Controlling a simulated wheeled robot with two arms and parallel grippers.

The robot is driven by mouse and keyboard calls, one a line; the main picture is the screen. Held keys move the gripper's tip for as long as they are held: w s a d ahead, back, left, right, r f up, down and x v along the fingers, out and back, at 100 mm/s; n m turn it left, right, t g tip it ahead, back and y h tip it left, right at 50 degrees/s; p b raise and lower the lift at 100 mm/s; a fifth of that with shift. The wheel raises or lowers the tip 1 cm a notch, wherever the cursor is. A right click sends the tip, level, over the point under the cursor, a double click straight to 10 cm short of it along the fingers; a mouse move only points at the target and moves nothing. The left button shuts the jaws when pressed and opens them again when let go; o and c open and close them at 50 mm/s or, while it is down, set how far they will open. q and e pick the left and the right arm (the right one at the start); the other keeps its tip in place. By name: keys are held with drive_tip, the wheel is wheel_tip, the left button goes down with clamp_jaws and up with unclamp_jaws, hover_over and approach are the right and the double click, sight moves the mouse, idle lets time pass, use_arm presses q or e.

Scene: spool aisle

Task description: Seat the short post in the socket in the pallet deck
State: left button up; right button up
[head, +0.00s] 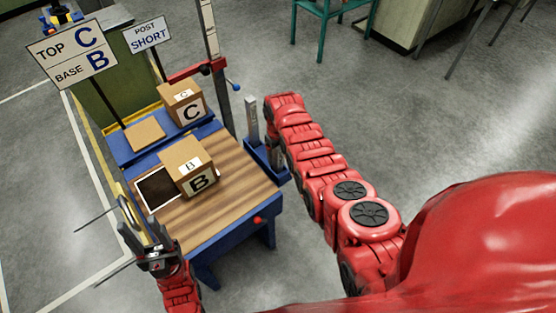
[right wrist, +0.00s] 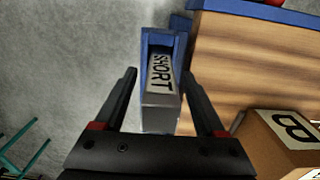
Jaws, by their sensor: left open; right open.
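The short post, grey with a SHORT label, stands in a blue holder at the bench's right side in the head view (head: 251,118). In the right wrist view the post (right wrist: 161,113) lies between the fingers of my right gripper (right wrist: 159,75). That gripper is open, with gaps on both sides of the post. My left gripper (head: 146,232) is open and empty at the bench's front left. A dark square with a white border (head: 156,189) lies on the wooden deck (head: 232,180), partly behind box B. I cannot tell whether it is the socket.
Box B (head: 199,183) stands on the deck, with box C (head: 190,112) behind it. Signs read TOP C, BASE B (head: 72,55) and POST SHORT (head: 146,35). A scaled upright with a red arm (head: 211,40) rises behind the bench. The deck's right part is bare.

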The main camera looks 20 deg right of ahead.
clamp_jaws()
idle(0.5)
drive_tip(key=shift+r, duration=0.1)
